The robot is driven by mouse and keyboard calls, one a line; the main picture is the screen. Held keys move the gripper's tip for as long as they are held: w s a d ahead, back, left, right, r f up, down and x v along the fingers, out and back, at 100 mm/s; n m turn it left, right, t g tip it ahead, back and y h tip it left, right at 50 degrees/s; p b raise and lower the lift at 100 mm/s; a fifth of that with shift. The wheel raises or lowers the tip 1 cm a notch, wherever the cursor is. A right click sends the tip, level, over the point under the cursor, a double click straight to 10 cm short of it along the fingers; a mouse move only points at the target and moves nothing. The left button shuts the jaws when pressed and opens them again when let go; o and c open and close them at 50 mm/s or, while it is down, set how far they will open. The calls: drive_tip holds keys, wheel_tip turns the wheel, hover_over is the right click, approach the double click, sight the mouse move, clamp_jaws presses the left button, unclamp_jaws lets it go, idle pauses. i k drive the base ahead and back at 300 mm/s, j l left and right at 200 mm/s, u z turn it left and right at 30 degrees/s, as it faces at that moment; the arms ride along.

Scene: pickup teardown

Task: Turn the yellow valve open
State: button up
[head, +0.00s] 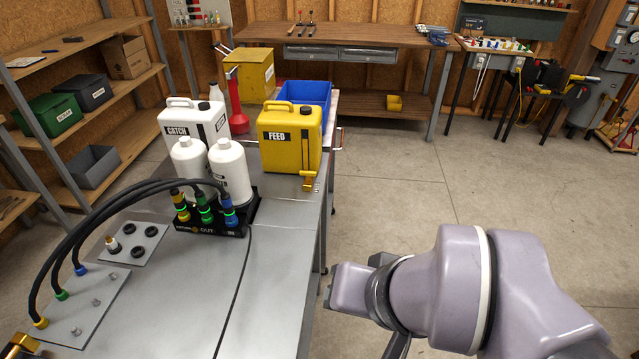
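A yellow valve (309,181) sits low on the front right of the yellow jug labelled FEED (290,143). The jug stands upright on the steel bench near its right edge, and the valve sticks out toward me. The valve is small here, and I cannot tell whether it is open or closed. My arm's lilac links fill the lower right, to the right of the bench.
A white CATCH jug (194,122), two white bottles (230,171) and a black hose block (213,217) stand left of the FEED jug. A blue bin (305,95) is behind it. The concrete floor (400,190) right of the bench is clear.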

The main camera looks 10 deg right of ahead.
sight(308, 174)
drive_tip(key=i+l, duration=0.25)
drive_tip(key=i, duration=0.15)
drive_tip(key=i+l, duration=0.2)
drive_tip(key=i, duration=0.2)
drive_tip(key=i+l, duration=0.25)
drive_tip(key=i+j+u, duration=0.05)
drive_tip(key=i, duration=0.05)
